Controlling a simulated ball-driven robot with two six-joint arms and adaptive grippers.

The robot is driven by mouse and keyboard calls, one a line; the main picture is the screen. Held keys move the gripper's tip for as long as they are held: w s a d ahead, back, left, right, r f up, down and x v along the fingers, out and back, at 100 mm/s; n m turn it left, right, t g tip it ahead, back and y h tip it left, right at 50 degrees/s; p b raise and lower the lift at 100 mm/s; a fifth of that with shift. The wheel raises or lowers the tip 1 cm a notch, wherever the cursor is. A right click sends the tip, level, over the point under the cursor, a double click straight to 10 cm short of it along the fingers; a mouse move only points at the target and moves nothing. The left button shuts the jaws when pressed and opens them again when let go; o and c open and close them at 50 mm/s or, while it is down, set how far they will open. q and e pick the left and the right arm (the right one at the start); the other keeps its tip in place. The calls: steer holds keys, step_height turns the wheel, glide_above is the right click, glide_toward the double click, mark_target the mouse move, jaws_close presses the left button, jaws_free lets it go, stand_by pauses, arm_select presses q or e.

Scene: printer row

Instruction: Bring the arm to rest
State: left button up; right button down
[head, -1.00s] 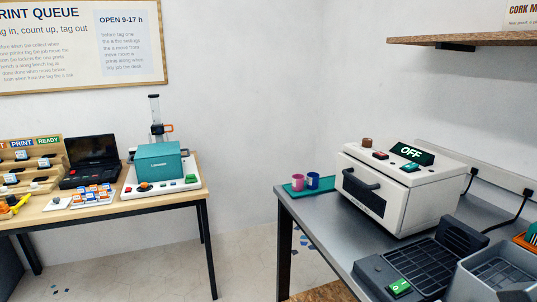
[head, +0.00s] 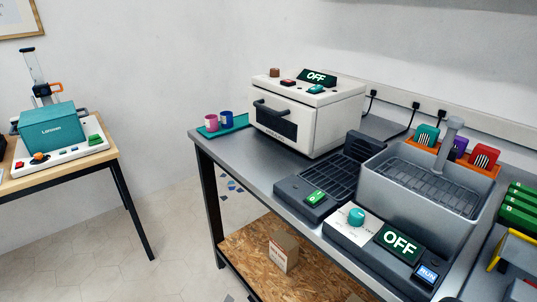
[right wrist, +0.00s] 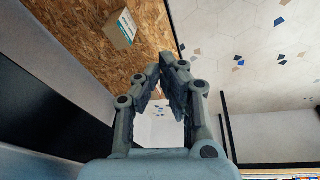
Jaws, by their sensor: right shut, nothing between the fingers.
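My right gripper (right wrist: 168,64) shows in the right wrist view, with its fingertips together and nothing between them. It points toward the chipboard lower shelf (right wrist: 85,22) and the pale floor (right wrist: 225,50), and touches nothing that I can see. The gripper does not show clearly in the head view. My left gripper is in neither view now.
A grey bench (head: 228,152) carries a white oven (head: 315,105) with an OFF sign, a grey basin (head: 385,185) and a control box (head: 375,235). A carton (head: 284,251) stands on the lower shelf (head: 250,245). Floor (head: 90,265) between the tables is clear.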

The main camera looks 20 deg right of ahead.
steer(key=s+d+f+b, duration=0.15)
steer(key=s+f, duration=0.25)
steer(key=f, duration=0.6)
steer(key=s+f+b, duration=0.2)
steer(key=s+f, duration=0.2)
steer(key=f, duration=0.5)
steer(key=s+f+g+b, duration=0.1)
steer(key=s+f+b, duration=0.1)
steer(key=s+f, duration=0.8)
steer(key=s, duration=0.3)
steer(key=shift+f+g+b, duration=0.3)
steer(key=shift+f+g, duration=0.1)
steer(key=shift+d, duration=0.1)
